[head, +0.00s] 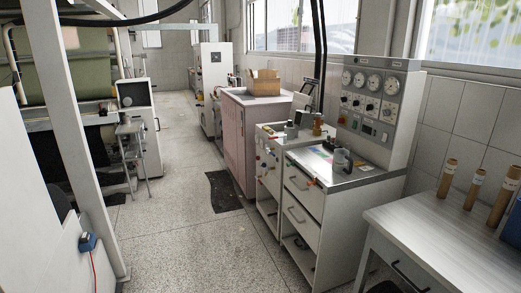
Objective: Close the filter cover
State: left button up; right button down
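I cannot make out a filter or a filter cover in the head view. Neither of my grippers shows in the head view. A cabinet with a gauge panel (376,107) stands at the right of the middle, with several round dials and small knobs. Its counter carries a dark small device (342,160) and some papers (312,158). Whether any of these parts belongs to a filter is too small to tell.
A white table (440,228) with several brown tubes (475,187) is at the right. A pink cabinet (236,150) with a cardboard box (264,82) stands farther back. A machine with green rolls (65,60) is at the left. The grey floor (190,225) between is mostly clear, with a dark mat (223,191).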

aim_at(304, 119)
jog(key=i, duration=2.4)
